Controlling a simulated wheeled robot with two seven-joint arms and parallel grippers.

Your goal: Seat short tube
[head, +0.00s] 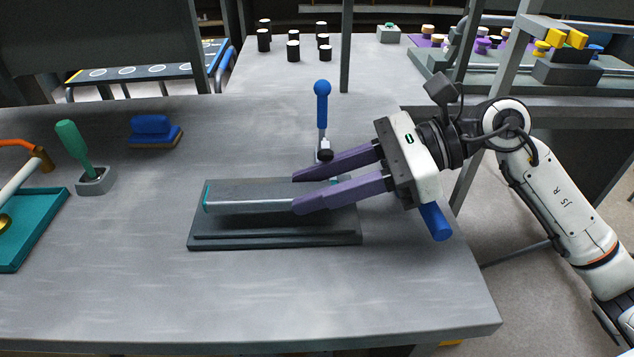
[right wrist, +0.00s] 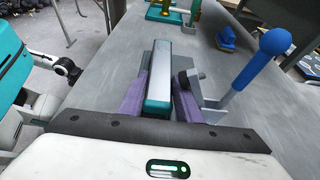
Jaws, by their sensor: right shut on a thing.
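The short tube (head: 250,204) is a grey metal bar with teal ends. It lies lengthwise on a dark fixture plate (head: 215,241) on the bench; whether it rests fully on the plate is hard to tell. My right gripper (head: 296,192) reaches in from the right, its two purple fingers shut on the tube's right end, one on each side. In the right wrist view the tube (right wrist: 159,78) runs straight ahead between the fingers, its teal end nearest. The toggle clamp (head: 322,105) has an upright blue handle behind the tube. My left gripper is not seen.
A green-handled tool (head: 72,145) in a grey holder, a blue brush (head: 153,130) and a teal tray (head: 35,225) are on the left of the bench (head: 250,310). The clamp stands close to the gripper's far finger. The bench front is clear.

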